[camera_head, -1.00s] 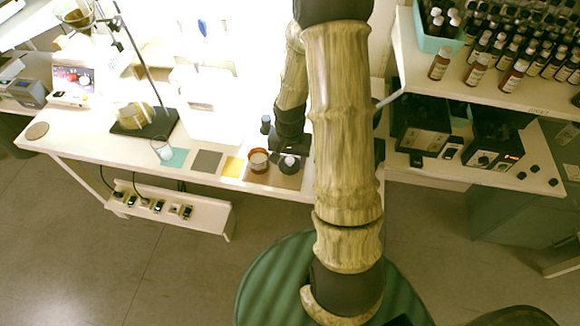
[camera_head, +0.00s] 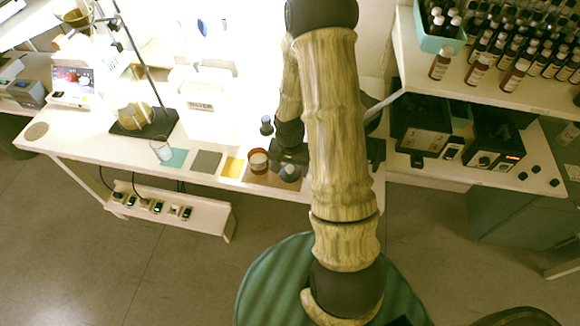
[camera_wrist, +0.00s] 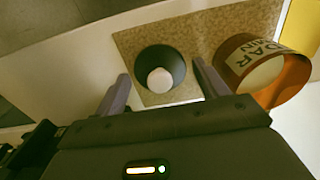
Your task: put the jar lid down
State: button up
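The jar lid (camera_head: 289,173) is a dark round piece on the brown mat (camera_head: 262,180), just right of the amber jar (camera_head: 258,161). In the wrist view the lid (camera_wrist: 176,58) appears as a dark ring around a pale round middle, on the speckled mat (camera_wrist: 212,28). The labelled jar (camera_wrist: 262,68) stands to its right. My gripper (camera_wrist: 162,72) has its two fingers apart, one on each side of the lid, with a visible gap on both sides. In the head view my gripper (camera_head: 290,153) is just behind the lid, partly hidden by my arm.
Yellow (camera_head: 232,167), grey (camera_head: 206,161) and teal (camera_head: 180,158) squares lie left of the mat, with a glass beaker (camera_head: 161,149) by the teal one. Shelves of bottles (camera_head: 510,45) are at the right.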

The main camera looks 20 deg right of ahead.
aim_at(290, 168)
jog(key=shift+o, duration=0.2)
jog(key=shift+r, duration=0.1)
notch_tip(290, 168, up, 12)
jog(key=p, duration=0.1)
jog(key=shift+p, duration=0.4)
dwell(0.4)
jog(key=s+a+r+n+t, duration=0.2)
jog(key=s+a+r+n, duration=0.5)
jog(key=s+r, duration=0.1)
jog(key=shift+s+a+r+t, duration=0.2)
jog(key=shift+s+t, duration=0.1)
